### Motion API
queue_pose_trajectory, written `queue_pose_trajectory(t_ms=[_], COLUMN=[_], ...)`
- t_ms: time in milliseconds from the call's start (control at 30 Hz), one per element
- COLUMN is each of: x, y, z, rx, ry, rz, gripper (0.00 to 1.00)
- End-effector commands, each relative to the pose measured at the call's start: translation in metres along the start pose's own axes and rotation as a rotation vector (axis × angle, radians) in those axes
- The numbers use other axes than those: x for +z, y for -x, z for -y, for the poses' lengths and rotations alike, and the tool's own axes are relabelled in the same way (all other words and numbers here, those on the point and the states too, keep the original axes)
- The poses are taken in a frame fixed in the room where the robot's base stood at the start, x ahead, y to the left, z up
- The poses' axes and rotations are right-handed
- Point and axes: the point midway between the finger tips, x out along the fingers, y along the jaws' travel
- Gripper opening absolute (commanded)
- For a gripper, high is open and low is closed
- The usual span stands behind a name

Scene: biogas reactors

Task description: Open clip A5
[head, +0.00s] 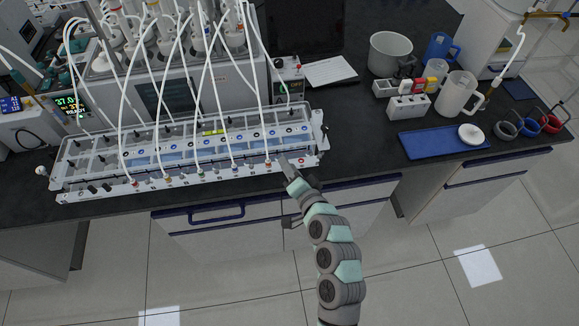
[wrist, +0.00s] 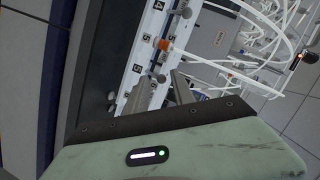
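A long white rack (head: 85,184) lies along the front of the bench, with a row of small coloured clips and white tubes on its front rail. In the wrist view the rail (wrist: 140,45) shows number labels that seem to read 4 and 5, an orange clip (wrist: 163,44) and grey knobs (wrist: 186,12). I cannot tell for sure which part is clip A5. My gripper (head: 284,160) is at the right part of the front rail. In the wrist view its two fingers (wrist: 164,90) are apart, with nothing clearly held between them. Contact with the rail cannot be told.
White tubes (head: 205,90) arch over the rack from the reactor unit (head: 170,92) behind. To the right stand a grey pot (head: 390,52), a pitcher (head: 457,94) and a blue tray (head: 425,143). Drawers (head: 225,230) lie below the bench edge.

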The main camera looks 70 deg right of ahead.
Motion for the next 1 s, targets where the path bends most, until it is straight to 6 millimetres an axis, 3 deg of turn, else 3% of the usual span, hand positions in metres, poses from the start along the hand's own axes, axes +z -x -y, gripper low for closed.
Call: queue_pose_trajectory(t_ms=[433,800,1000], x=[-0.002,-0.001,-0.002], y=[0.010,0.077,0.101], z=[0.001,-0.001,-0.001], rx=[-0.002,0.001,0.001], ry=[-0.001,-0.002,-0.002], rz=[-0.005,-0.005,-0.005], gripper=[0.36,0.36,0.36])
